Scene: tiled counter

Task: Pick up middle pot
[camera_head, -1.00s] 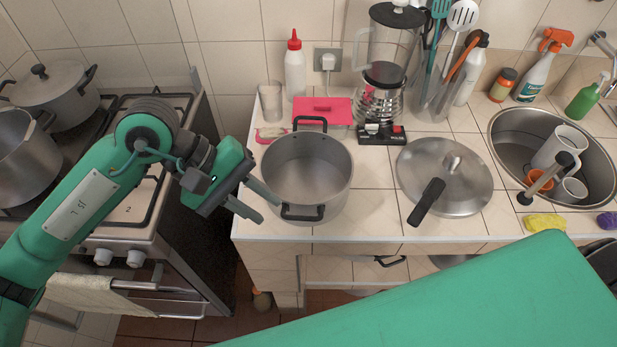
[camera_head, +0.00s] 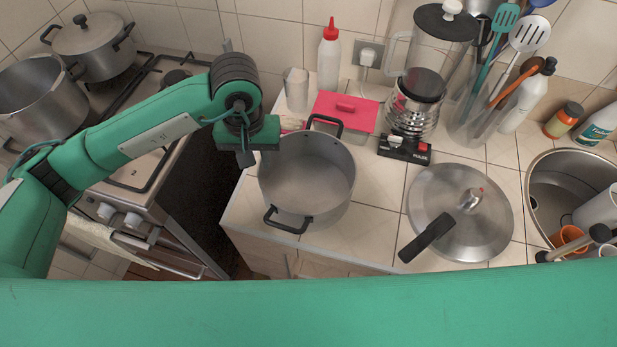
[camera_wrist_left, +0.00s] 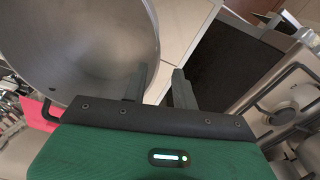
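An open grey metal pot (camera_head: 307,180) with two black handles stands on the counter near its left edge, in the middle of the head view. It also fills the upper left of the left wrist view (camera_wrist_left: 85,45). My left gripper (camera_head: 246,158) is at the pot's left side, pointing down, its fingers mostly hidden in the head view. In the left wrist view its two fingers (camera_wrist_left: 160,88) are apart with nothing between them. The left finger is close to the pot's wall; whether it touches is unclear. My right gripper is out of view.
A lidded pot (camera_head: 93,48) and an open pot (camera_head: 38,100) stand on the stove at left. A metal lid (camera_head: 462,210) lies right of the counter pot. A dark gap separates stove and counter.

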